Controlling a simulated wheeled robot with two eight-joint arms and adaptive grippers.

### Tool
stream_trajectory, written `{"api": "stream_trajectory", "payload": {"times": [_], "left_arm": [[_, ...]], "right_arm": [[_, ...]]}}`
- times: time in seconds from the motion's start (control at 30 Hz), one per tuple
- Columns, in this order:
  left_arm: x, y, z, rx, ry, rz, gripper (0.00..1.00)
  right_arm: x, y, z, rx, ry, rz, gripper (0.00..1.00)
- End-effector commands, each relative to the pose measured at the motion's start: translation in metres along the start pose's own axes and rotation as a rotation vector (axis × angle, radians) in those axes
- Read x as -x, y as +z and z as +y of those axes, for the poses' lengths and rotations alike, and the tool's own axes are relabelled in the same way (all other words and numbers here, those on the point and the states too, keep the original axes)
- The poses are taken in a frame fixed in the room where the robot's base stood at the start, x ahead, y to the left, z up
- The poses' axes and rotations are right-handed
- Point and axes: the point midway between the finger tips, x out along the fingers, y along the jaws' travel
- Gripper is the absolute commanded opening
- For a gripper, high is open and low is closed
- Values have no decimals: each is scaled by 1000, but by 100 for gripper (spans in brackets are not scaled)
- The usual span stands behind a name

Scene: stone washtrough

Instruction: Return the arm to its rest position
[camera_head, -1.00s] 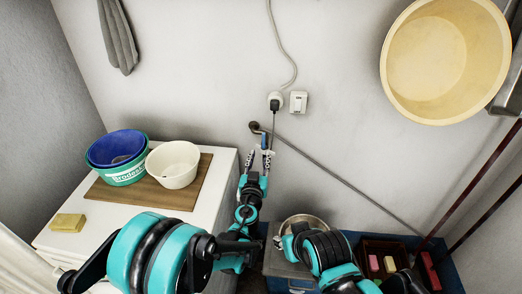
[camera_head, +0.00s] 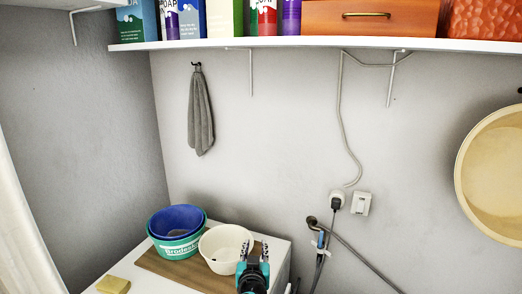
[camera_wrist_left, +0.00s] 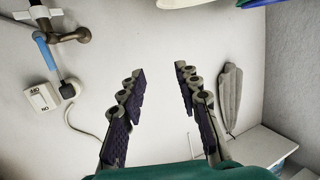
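My left gripper (camera_head: 253,252) shows at the bottom of the head view, in front of the right end of the white cabinet top, beside the white bowl. In the left wrist view its two fingers (camera_wrist_left: 160,95) stand wide apart with only wall between them, so it is open and empty. Most of the left arm is below the head view's lower edge. My right gripper and right arm are in neither current view.
A white bowl (camera_head: 225,247) and blue and green tubs (camera_head: 177,232) stand on a wooden board (camera_head: 160,266), with a yellow sponge (camera_head: 113,285) nearby. The tap (camera_head: 312,221), socket (camera_head: 361,203), grey cloth (camera_head: 200,115) and yellow basin (camera_head: 495,170) are on the wall. A loaded shelf (camera_head: 300,43) runs above.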

Motion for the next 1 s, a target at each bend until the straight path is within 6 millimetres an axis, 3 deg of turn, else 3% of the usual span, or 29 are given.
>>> {"api": "stream_trajectory", "payload": {"times": [0.03, 0.2, 0.3, 0.4, 0.6, 0.7, 0.83, 1.0], "left_arm": [[15, -1, -32, 2, -52, -48, 33], [74, 19, -112, -1, -168, -247, 33], [117, 40, -144, 2, -195, -375, 33], [162, 66, -163, 9, -189, -502, 33], [238, 114, -166, 30, -103, -689, 33], [259, 128, -161, 37, -57, -737, 33], [272, 135, -155, 41, -23, -763, 33], [273, 136, -155, 40, -21, -765, 33]], "right_arm": [[0, 0, 0, 0, 0, 0, 35], [0, 0, 0, 0, 0, 0, 35], [0, 0, 0, 0, 0, 0, 35], [0, 0, 0, 0, 0, 0, 35], [0, 0, 0, 0, 0, 0, 35], [0, 0, 0, 0, 0, 0, 35], [0, 0, 0, 0, 0, 0, 35], [0, 0, 0, 0, 0, 0, 35]]}}
